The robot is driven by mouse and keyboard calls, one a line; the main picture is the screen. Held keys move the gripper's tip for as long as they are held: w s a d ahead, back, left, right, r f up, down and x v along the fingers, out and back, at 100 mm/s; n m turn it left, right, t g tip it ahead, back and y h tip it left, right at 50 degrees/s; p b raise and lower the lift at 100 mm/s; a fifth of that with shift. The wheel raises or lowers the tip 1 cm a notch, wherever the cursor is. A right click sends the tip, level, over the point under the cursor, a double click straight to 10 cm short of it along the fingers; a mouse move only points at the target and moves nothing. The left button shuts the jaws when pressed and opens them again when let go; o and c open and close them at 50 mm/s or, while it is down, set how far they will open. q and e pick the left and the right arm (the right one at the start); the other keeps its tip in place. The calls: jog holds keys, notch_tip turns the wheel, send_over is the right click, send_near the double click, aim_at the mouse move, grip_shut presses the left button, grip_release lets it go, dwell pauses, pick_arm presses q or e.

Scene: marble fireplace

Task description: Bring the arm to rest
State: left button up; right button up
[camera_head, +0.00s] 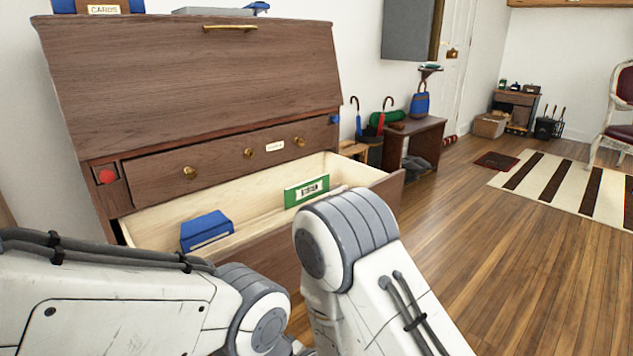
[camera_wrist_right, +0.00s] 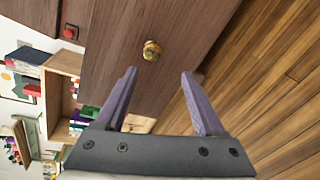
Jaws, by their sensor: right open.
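In the head view, white and grey links of my two arms cross the lower part of the picture, before the cabinet. Neither gripper shows in that view. In the right wrist view, my right gripper (camera_wrist_right: 158,73) is open, with nothing between its two purple-grey fingers. A brass knob (camera_wrist_right: 151,50) on a dark wood front shows just beyond the fingertips; whether they touch it cannot be told, but it is not gripped. My left gripper is not in view.
The wooden cabinet (camera_head: 190,75) has its lower drawer (camera_head: 140,232) pulled open. A blue box (camera_head: 206,229) and a green-framed card (camera_head: 306,190) are in it. A small bench (camera_head: 418,128) stands to the right. Wooden floor (camera_head: 480,230) is clear at right.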

jog(key=s+d+r+m+g+h+p, duration=0.3)
jog(key=s+d+r+m+g+h, duration=0.35)
jog(key=s+m, duration=0.45)
jog(key=s+d+r+m+g+h+p, duration=0.3)
jog(key=s+d+r+m+g+p, duration=0.15)
jog(key=s+d+r+m, duration=0.6)
notch_tip(320, 180, up, 38)
jog(key=a+m+p, duration=0.1)
jog(key=m+p, duration=0.1)
jog(key=p, duration=3.5)
jog(key=shift+a+f+g, duration=0.15)
jog(key=shift+a+g, duration=0.15)
jog(key=shift+w, duration=0.1)
